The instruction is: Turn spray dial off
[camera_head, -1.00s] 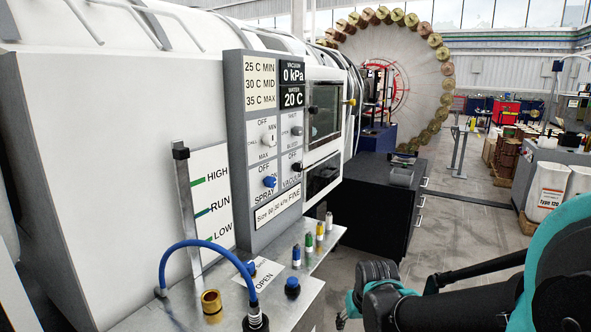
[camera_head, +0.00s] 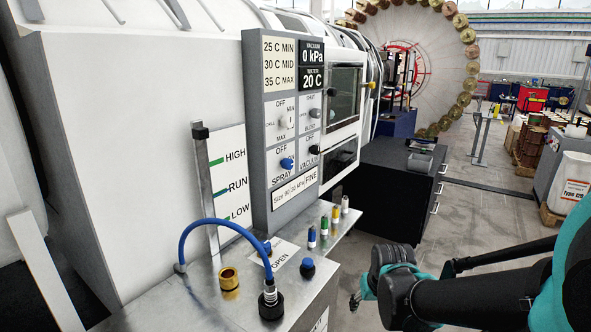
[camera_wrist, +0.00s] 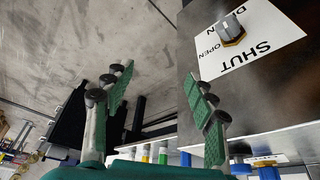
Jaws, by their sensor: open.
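The spray dial (camera_head: 287,163) is a blue knob on the grey control panel (camera_head: 258,190), between the label OFF above it and SPRAY below it. Its exact pointing direction is too small to tell. My gripper (camera_head: 360,291) is low at the right of the panel in the head view, past the metal bench and well apart from the dial. In the wrist view my gripper (camera_wrist: 158,80) shows its two green-padded fingers spread wide with nothing between them. The spray dial cannot be made out in the wrist view.
A metal bench (camera_head: 205,303) below the panel holds a blue hose (camera_head: 190,229), a brass fitting (camera_head: 229,279), a dark blue knob (camera_head: 307,268) and several coloured plugs. A black cabinet (camera_head: 395,185) stands behind. Floor right of the bench is open.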

